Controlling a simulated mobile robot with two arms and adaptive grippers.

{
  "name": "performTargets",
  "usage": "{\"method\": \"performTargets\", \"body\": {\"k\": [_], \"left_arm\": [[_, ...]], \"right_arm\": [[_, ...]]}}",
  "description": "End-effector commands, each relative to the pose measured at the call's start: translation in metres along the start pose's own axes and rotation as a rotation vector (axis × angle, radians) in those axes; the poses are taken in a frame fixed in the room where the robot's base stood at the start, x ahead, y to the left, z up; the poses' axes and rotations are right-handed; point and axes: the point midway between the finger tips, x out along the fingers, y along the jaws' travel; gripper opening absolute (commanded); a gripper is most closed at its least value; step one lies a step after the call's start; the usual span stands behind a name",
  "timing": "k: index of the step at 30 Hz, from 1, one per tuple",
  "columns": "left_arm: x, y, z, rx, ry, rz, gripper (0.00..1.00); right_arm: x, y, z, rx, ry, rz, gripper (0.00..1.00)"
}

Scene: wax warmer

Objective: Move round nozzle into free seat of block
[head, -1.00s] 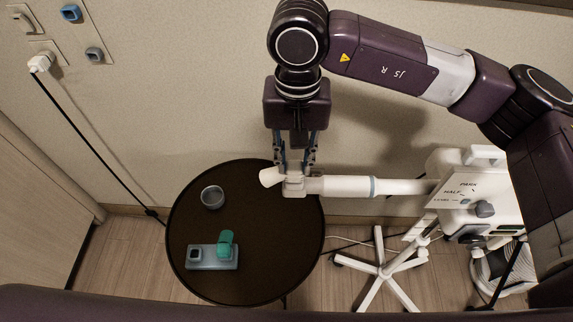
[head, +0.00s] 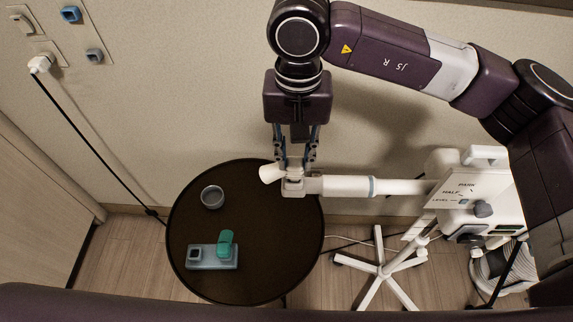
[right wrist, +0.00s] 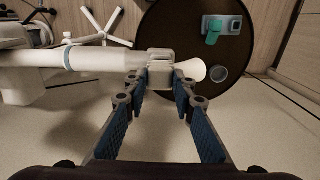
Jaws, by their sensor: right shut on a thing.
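The round nozzle (head: 268,174) is white, with a flared mouth pointing left and a squarish collar, at the left end of a white tube (head: 345,186). It also shows in the right wrist view (right wrist: 191,70). My right gripper (head: 294,168) comes down from above and is shut on the nozzle's collar. I cannot tell whether the collar is still joined to the tube. The block (head: 214,265) is a grey-blue bar on the round table. My left gripper is out of view.
The dark round table (head: 260,275) has a grey cup (head: 212,197) behind the block and bare room around both. A white machine (head: 468,195) with a dial stands right, beside a wheeled stand (head: 380,268).

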Motion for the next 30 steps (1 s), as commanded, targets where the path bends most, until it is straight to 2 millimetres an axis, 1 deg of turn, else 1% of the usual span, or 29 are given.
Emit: {"method": "performTargets", "body": {"k": [3,24,30], "left_arm": [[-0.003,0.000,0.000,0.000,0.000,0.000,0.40],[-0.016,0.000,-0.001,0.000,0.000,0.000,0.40],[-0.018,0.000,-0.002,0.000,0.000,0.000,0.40]], "right_arm": [[-0.008,0.001,-0.001,0.001,0.002,0.002,0.00],[-0.043,0.000,0.000,0.000,0.002,-0.001,0.00],[-0.049,0.000,0.000,0.000,0.001,-0.001,0.00]]}}
